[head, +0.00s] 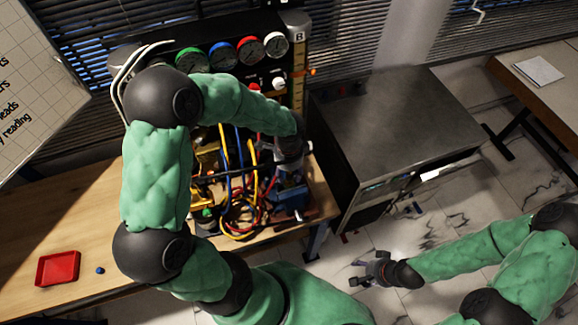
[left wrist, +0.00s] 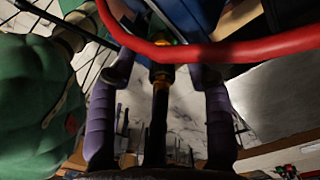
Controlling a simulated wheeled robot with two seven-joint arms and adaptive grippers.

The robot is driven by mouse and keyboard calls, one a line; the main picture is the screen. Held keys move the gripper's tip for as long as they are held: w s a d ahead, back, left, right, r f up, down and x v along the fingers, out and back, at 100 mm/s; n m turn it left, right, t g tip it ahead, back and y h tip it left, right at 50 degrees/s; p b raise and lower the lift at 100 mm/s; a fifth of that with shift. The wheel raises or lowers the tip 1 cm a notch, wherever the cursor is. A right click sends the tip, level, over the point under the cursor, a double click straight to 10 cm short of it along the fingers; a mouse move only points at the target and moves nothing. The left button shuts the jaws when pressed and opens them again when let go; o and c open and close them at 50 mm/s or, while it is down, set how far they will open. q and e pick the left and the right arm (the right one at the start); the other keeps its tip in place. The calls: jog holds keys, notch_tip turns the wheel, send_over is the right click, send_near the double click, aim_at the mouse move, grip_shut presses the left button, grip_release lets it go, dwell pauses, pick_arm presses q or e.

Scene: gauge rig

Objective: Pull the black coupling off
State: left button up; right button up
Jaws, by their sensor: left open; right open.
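A black coupling (left wrist: 156,125) with a brass-coloured fitting (left wrist: 161,77) at its upper end shows in the left wrist view. My left gripper (left wrist: 162,75) is open, with one purple finger on each side of the coupling and a visible gap to each. In the head view my left gripper (head: 284,165) is at the right side of the gauge rig, and I cannot make out the coupling there. My right gripper (head: 375,270) is open and empty over the floor, away from the rig.
A red hose (left wrist: 230,48) crosses close in front of the finger ends. Blue, yellow and red hoses (head: 240,215) crowd the rig below the gauges (head: 222,55). A metal cabinet (head: 395,110) stands to the right. A red tray (head: 58,268) lies on the wooden bench.

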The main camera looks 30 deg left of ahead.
pick_arm(q)
jog(key=shift+w+f, duration=0.1)
jog(key=shift+f, duration=0.2)
grip_shut()
jog(key=c, duration=0.7)
grip_release()
grip_shut()
jog(key=shift+r, duration=0.25)
jog(key=shift+r+p, duration=2)
jog(key=shift+r, duration=0.35)
